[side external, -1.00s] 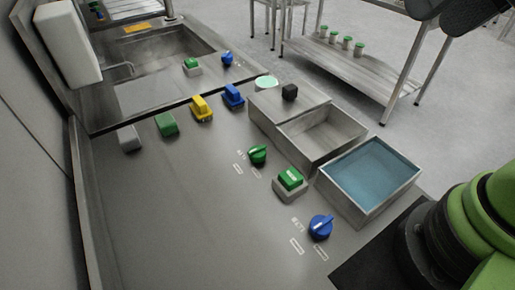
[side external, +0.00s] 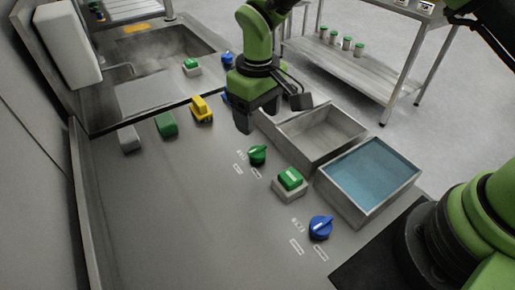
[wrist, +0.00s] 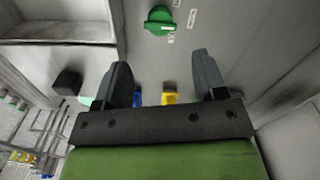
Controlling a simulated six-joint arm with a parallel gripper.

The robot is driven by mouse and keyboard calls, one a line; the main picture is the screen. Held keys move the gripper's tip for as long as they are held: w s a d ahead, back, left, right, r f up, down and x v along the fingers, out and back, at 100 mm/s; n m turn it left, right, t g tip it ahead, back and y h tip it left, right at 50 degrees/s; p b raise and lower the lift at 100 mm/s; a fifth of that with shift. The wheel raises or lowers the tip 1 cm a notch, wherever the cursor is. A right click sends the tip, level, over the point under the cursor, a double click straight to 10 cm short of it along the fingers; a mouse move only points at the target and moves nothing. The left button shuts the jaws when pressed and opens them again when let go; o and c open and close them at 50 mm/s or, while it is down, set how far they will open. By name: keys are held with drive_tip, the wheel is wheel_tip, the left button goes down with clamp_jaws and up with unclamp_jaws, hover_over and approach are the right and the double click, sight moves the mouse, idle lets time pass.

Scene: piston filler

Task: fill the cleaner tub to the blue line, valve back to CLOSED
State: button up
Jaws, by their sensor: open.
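My gripper (side external: 244,126) is open and empty, pointing down above the counter just behind the green knob. Its two fingers (wrist: 161,68) stand apart in the wrist view. The green knob (side external: 258,155) sits on the counter beside small white labels too small to read; it also shows ahead of the fingers in the wrist view (wrist: 160,20). A blue knob (side external: 320,228) sits nearer the front. An empty-looking metal tub (side external: 338,152) stands beside a tub of blue liquid (side external: 350,202). I cannot tell which is the cleaner tub, and no blue line is discernible.
A green button on a grey base (side external: 290,181) sits between the knobs. Yellow (side external: 202,109), green (side external: 166,124) and grey (side external: 130,138) blocks line the back of the counter. A sink (side external: 150,62) lies behind. The left counter area is clear.

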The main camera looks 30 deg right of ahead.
sight(257, 151)
wheel_tip(257, 151, down, 10)
drive_tip(key=shift+f, duration=0.1)
idle(0.4)
drive_tip(key=c, duration=0.9)
